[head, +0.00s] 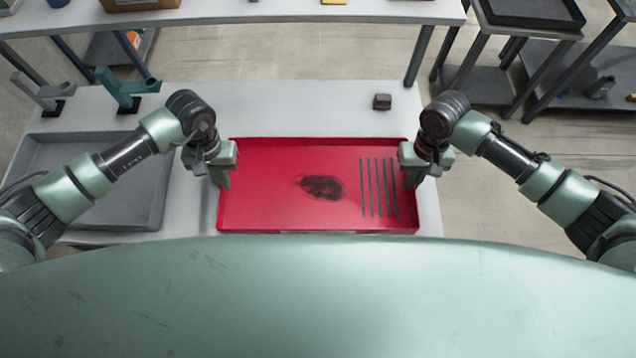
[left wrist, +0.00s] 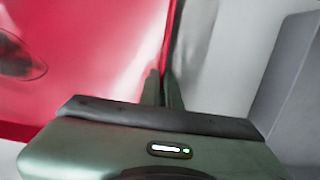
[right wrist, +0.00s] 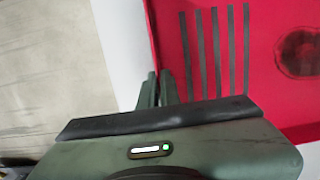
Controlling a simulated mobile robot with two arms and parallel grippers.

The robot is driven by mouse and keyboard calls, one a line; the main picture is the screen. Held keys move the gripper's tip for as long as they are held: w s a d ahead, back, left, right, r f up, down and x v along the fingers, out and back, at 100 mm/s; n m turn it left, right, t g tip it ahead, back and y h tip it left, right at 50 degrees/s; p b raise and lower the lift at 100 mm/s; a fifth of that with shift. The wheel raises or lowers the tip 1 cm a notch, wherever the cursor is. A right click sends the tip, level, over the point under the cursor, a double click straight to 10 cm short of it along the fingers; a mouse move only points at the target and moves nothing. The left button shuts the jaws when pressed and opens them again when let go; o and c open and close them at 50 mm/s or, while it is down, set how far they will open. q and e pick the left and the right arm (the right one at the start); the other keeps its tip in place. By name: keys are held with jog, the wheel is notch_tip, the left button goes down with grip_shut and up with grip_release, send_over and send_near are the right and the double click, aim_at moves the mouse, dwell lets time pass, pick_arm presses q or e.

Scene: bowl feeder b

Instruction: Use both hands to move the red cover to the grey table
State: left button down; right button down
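The red cover (head: 262,195) is a shallow rectangular tray shape with a dark oval mark and several dark slots near its right side. It is over the light grey table in the head view; I cannot tell whether it touches it. My left gripper (head: 222,178) is at its left rim; in the left wrist view the fingers (left wrist: 163,88) are close together with the red rim (left wrist: 168,45) between them. My right gripper (head: 411,178) is at its right rim; in the right wrist view the fingers (right wrist: 155,90) are close together on the red rim (right wrist: 153,40).
The light grey table (head: 290,97) carries a grey tray (head: 148,212) at left, a teal bracket (head: 125,90), a grey bracket (head: 40,92) and a small dark block (head: 382,102). A white table (head: 250,10) stands behind. Dark stands (head: 480,82) are at back right.

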pick_arm(q)
jog(key=shift+w+r, duration=0.1)
jog(key=shift+r, duration=0.05)
pick_arm(e)
jog(key=shift+w+r, duration=0.1)
jog(key=shift+r, duration=0.05)
dwell(0.5)
